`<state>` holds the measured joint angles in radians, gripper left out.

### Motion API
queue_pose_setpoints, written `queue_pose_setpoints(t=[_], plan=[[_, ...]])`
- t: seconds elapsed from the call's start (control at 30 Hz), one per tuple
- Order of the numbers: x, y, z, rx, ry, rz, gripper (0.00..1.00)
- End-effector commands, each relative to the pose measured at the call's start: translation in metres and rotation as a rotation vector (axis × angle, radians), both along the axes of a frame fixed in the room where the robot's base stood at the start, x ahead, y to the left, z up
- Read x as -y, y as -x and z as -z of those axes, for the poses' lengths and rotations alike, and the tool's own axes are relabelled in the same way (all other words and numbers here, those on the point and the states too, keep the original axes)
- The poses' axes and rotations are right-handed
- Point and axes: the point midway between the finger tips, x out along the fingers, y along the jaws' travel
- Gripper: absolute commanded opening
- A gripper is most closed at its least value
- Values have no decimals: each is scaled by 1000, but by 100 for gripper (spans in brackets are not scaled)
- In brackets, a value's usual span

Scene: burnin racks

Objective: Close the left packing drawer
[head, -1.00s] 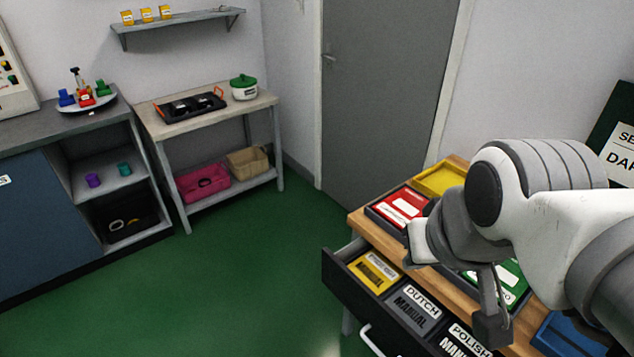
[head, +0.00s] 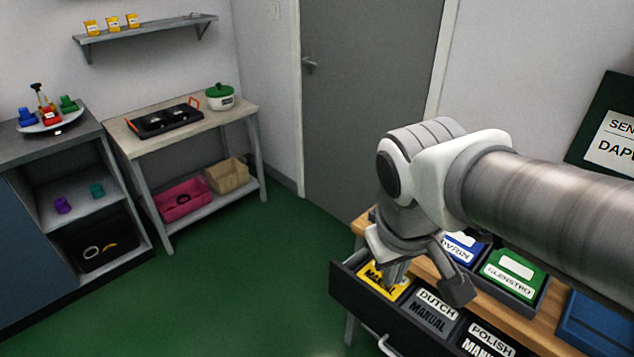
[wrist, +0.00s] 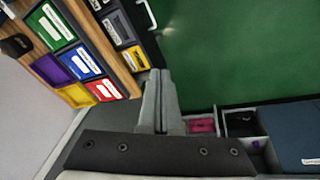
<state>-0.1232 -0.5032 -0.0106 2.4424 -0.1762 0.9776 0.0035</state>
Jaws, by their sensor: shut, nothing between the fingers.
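The packing drawer (head: 345,293) stands open from the wooden table, with a dark front and a pale bar handle (head: 386,346). It holds a yellow manual (head: 374,282), a grey Dutch manual (head: 433,313) and a Polish manual (head: 487,342). My gripper (head: 394,276) is shut and empty, pointing down over the drawer's far end by the yellow manual. Whether it touches anything is unclear. In the wrist view my shut fingers (wrist: 160,75) show near the drawer's end, with the handle (wrist: 152,14) above. The drawer's right part is cut off in the head view.
The wooden tabletop (head: 425,270) carries trays of coloured cards, including a green one (head: 515,267); my arm covers part of it. Green floor (head: 250,280) lies open left of the drawer. A side table (head: 187,123) and a dark cabinet (head: 20,240) stand farther left.

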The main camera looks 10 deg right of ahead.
Motion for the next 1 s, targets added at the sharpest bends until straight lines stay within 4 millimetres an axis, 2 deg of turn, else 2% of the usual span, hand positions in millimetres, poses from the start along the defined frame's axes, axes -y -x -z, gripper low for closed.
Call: queue_pose_setpoints(t=[0.03, 0.1, 0.6, 0.77, 1.0], plan=[[0, -3, 22, -59, 40, -37, 0], [1, -8, 40, -128, 101, -87, 0], [4, -50, 166, -552, 617, -485, 0], [-3, -68, 206, -654, 806, -620, 0], [-23, -96, 269, -768, 1109, -830, 0]])
